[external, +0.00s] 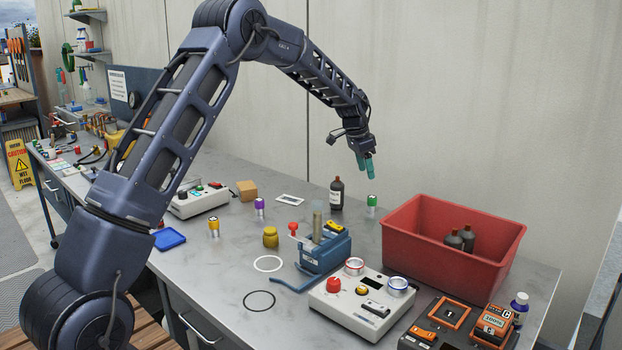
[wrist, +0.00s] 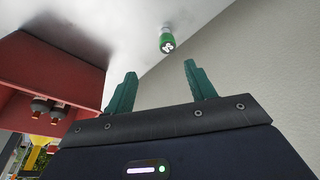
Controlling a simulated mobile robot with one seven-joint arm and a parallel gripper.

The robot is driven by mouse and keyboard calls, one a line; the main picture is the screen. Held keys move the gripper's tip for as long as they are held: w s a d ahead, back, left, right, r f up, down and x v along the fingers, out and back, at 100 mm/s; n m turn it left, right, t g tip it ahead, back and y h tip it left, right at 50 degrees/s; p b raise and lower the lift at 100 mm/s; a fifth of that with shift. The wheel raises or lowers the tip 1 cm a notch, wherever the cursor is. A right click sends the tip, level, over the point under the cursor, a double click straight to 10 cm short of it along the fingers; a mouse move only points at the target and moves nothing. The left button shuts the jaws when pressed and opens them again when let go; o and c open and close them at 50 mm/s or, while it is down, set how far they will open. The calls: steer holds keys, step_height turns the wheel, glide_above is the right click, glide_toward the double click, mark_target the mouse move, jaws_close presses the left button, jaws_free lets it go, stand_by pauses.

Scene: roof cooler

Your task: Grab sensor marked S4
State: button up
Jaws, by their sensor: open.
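A small white sensor with a green cap (external: 372,206) stands upright on the bench by the back wall, between a dark bottle and the red bin. It also shows in the wrist view (wrist: 167,42), beyond the gap between my fingers, with a dark and white mark on its cap that I cannot read. Similar sensors with a purple cap (external: 259,207) and a yellow-orange cap (external: 213,227) stand further left; their marks are too small to read. My gripper (external: 366,165) is open and empty, above the green-capped sensor and apart from it.
The red bin (external: 396,249) holds dark bottles, to the right. A dark bottle (external: 337,194) stands left of the green-capped sensor. A blue device (external: 324,250) and a white control box (external: 345,310) stand nearer the front. Bare bench surrounds the green-capped sensor.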

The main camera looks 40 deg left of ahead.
mark_target(372, 197)
steer(key=x, duration=0.9)
steer(key=w+a+x, duration=0.1)
steer(key=x, duration=0.4)
steer(key=shift+f, duration=0.1)
steer(key=c, duration=1.1)
